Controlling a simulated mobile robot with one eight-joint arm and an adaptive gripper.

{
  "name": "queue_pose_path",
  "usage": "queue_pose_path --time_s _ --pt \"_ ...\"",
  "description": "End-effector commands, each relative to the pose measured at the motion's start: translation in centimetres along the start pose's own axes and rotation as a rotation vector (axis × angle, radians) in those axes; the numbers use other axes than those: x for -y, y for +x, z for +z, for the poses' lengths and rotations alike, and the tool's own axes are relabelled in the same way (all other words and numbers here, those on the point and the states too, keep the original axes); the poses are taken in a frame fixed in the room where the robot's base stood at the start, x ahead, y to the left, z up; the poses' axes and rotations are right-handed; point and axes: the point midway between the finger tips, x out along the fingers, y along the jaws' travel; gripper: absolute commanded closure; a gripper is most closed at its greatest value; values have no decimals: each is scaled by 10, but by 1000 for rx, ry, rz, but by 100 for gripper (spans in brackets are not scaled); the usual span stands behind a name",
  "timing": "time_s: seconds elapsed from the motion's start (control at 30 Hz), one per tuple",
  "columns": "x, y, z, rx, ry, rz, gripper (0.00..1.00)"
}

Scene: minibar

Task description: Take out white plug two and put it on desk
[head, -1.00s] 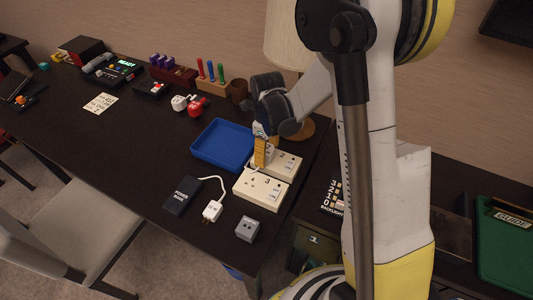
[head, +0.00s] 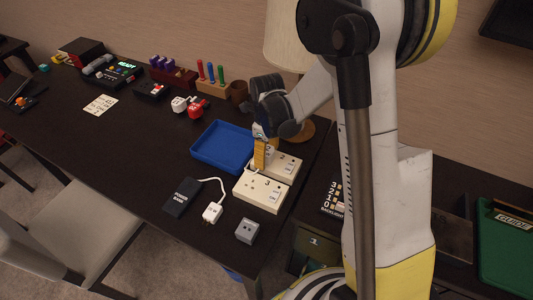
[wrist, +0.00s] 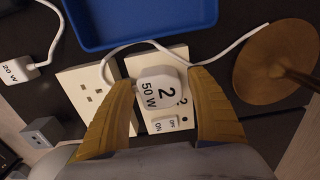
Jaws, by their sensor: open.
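White plug two (wrist: 160,88), marked "2" and "50 W", sits in the socket panel numbered 2 (wrist: 171,130) in the wrist view, with a white cord leading away. My gripper (wrist: 162,95) is open, with one yellow finger on each side of the plug. I cannot tell whether either finger touches it. In the head view my gripper (head: 262,158) points down over the panels, and its fingers hide the plug. The dark desk (head: 130,130) has bare room on its left half.
A second socket panel, numbered 3 (head: 262,194), adjoins panel 2. A blue tray (head: 222,148) lies behind. A white 20 W plug (head: 212,212), a black power bank (head: 182,197) and a grey cube (head: 247,231) lie in front. A lamp base (wrist: 275,62) stands close to the right finger.

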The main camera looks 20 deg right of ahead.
Motion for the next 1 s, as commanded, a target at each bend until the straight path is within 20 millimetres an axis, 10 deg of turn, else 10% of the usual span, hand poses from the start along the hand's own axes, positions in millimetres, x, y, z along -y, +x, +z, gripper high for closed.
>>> queue_pose_path --time_s 0.27,0.5,1.0 --pt "0 0 0 0 0 0 33" --pt "0 0 0 0 0 0 98" --pt "0 -9 0 0 0 0 98"
